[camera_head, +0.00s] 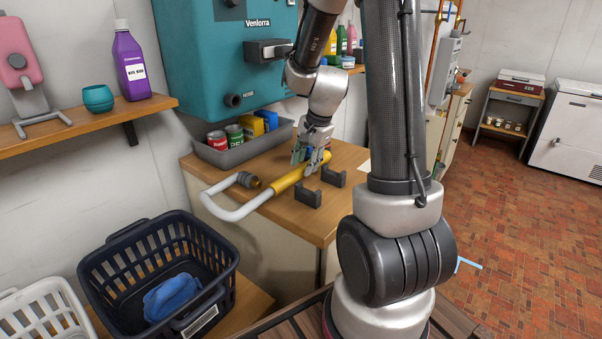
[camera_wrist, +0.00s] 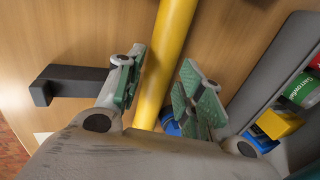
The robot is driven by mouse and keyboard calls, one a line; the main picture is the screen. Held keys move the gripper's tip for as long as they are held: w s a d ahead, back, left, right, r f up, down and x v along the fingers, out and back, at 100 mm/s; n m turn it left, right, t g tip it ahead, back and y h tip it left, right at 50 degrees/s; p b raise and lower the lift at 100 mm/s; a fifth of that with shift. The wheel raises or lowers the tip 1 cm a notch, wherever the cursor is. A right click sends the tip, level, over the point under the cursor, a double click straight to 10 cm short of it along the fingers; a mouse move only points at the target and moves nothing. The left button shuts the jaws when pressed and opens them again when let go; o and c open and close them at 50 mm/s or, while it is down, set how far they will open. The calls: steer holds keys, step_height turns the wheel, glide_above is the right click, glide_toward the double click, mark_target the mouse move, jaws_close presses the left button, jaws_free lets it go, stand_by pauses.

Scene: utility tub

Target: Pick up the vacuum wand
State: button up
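The vacuum wand has a yellow tube (camera_head: 292,178) and a pale grey curved handle (camera_head: 238,213). It lies across the wooden counter, and its curved end reaches out past the counter's left edge. My gripper (camera_head: 309,160) is over the yellow tube near its far end, pointing down. In the wrist view, the yellow tube (camera_wrist: 167,50) runs between the two green-padded fingers of my gripper (camera_wrist: 162,78). The fingers are open, with a gap on the right side; the left finger is very close to the tube, and I cannot tell if it touches.
Two dark brackets (camera_head: 308,196) stand on the counter, close to the wand. A grey bin (camera_head: 240,147) with cans and boxes sits behind, under the teal tank (camera_head: 225,60). A dark basket (camera_head: 133,250) holds a blue cloth.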

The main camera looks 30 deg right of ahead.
steer(key=shift+x, duration=1.2)
